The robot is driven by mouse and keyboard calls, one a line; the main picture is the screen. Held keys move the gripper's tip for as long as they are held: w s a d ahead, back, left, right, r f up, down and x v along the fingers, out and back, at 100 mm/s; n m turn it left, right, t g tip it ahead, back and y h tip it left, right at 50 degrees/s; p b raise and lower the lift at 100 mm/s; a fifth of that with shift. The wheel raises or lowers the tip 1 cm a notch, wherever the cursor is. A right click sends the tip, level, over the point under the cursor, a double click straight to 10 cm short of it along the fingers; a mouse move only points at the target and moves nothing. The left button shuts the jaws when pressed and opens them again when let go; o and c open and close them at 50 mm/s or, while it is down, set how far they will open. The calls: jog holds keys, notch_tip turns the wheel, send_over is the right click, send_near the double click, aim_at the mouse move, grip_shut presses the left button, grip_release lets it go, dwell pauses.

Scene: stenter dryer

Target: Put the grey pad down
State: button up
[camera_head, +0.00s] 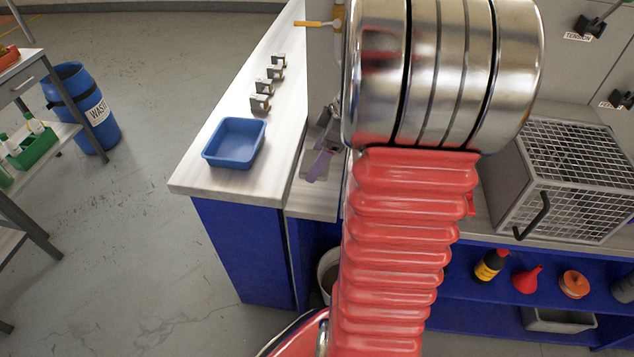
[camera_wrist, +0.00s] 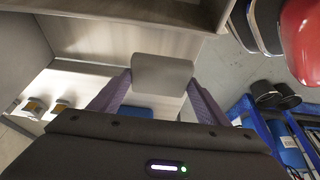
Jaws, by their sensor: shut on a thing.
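The grey pad (camera_wrist: 162,76) is a flat, round-cornered grey piece, held between the two purple fingers of my gripper (camera_wrist: 160,86) in the wrist view. The pale wood-like counter surface lies beyond it; I cannot tell whether the pad touches it. In the head view one purple finger of my gripper (camera_head: 320,164) shows beside the counter (camera_head: 188,180), to the right of the blue tray. My arm hides most of the gripper there, and I cannot make out the pad clearly.
An empty-looking blue tray (camera_head: 235,142) sits near the counter's front end. Several small metal clamps (camera_head: 260,103) stand in a row behind it. A wire-mesh cage (camera_head: 575,170) is at right. A blue waste barrel (camera_head: 85,108) stands at left; the floor between is clear.

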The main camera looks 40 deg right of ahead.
send_over(312, 189)
jog(key=s+d, duration=0.1)
jog(key=shift+f, duration=2.15)
jog(key=shift+f, duration=0.1)
jog(key=shift+f, duration=1.75)
jog(key=o, duration=1)
jog(key=shift+f, duration=0.1)
jog(key=v, duration=1.2)
jog(key=shift+s, duration=0.15)
